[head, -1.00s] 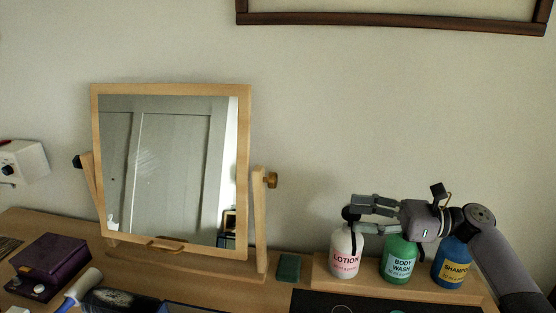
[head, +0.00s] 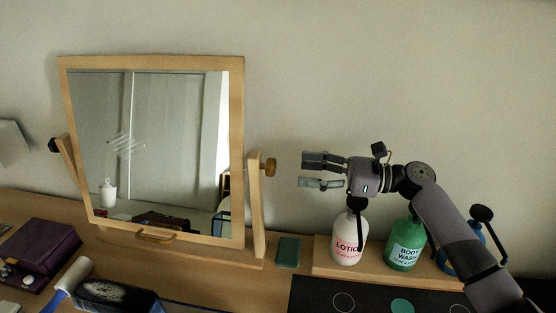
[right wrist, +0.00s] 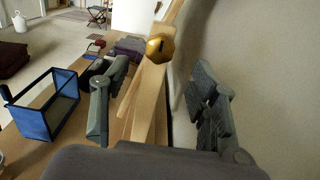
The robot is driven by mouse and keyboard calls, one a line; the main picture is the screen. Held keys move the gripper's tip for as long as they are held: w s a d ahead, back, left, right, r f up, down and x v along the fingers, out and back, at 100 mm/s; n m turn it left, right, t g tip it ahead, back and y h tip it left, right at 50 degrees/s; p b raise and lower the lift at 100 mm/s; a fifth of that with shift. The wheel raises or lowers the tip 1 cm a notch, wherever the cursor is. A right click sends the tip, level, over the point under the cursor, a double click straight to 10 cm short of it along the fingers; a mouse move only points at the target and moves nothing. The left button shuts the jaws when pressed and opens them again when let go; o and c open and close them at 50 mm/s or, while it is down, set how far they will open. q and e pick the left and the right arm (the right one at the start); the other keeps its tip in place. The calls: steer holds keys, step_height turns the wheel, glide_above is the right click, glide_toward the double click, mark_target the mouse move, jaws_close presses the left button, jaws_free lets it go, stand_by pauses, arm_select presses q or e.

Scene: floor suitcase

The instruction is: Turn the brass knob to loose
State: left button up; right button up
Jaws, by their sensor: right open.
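The brass knob (head: 269,167) sits on the outer side of the mirror stand's right post (head: 255,205). It also shows in the right wrist view (right wrist: 160,48), ahead of the gripper and between the lines of its fingers. My right gripper (head: 312,172) is open and empty, pointing left at the knob with a gap between them. Its fingers are spread on both sides in the right wrist view (right wrist: 155,112). The tilting mirror (head: 150,150) hangs in its wooden frame. My left gripper is not in view.
Below my right arm stand the lotion bottle (head: 347,243), the body wash bottle (head: 404,250) and a mostly hidden blue bottle (head: 474,243) on a wooden riser (head: 325,259). A green block (head: 288,252) lies near the post. The wall is close behind.

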mark_target(266, 167)
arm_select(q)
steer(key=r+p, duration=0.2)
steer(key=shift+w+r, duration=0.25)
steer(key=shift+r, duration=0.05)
arm_select(e)
steer(key=w+a, duration=0.1)
steer(key=a, duration=0.6)
steer(key=shift+w, duration=0.25)
steer(key=shift+a, duration=0.1)
steer(key=shift+c, duration=0.4)
steer(key=c, duration=1.1)
